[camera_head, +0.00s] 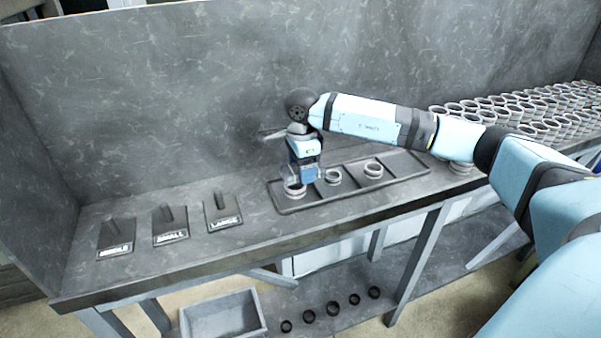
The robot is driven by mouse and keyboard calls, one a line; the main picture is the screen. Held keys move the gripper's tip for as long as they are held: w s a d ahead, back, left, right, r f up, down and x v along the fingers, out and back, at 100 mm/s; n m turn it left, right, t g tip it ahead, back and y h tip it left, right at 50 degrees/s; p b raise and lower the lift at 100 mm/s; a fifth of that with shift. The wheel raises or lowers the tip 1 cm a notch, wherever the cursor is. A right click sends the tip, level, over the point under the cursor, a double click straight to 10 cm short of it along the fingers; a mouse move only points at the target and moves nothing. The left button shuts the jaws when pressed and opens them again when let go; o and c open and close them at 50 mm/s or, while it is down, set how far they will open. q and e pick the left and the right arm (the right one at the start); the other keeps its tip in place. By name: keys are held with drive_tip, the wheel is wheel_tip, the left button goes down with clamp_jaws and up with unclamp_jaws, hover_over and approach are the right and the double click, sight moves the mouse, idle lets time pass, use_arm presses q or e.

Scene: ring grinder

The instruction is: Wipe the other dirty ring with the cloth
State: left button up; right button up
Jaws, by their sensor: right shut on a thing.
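My right gripper (299,176) points down over the left end of a dark tray (404,176) on the grey bench. It is shut on a small blue piece that looks like the cloth (310,173). A metal ring (295,192) lies in the tray's left compartment, right below the gripper; I cannot tell whether the cloth touches it. A second ring (332,178) lies in the middle and a third ring (373,169) lies to the right. Dirt on the rings is too small to tell. My left gripper is not in view.
Three labelled stands, the left one (116,238), the SMALL one (170,224) and the LARGE one (222,211), are on the bench's left. Many rings (540,110) fill the right end. A grey bin (222,316) and several dark rings (333,308) are below. A wall backs the bench.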

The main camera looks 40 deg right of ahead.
drive_tip(key=shift+a+r+p, duration=0.15)
drive_tip(key=shift+r+p, duration=0.2)
drive_tip(key=shift+r, duration=0.6)
drive_tip(key=shift+r+p, duration=0.9)
drive_tip(key=shift+r, duration=0.9)
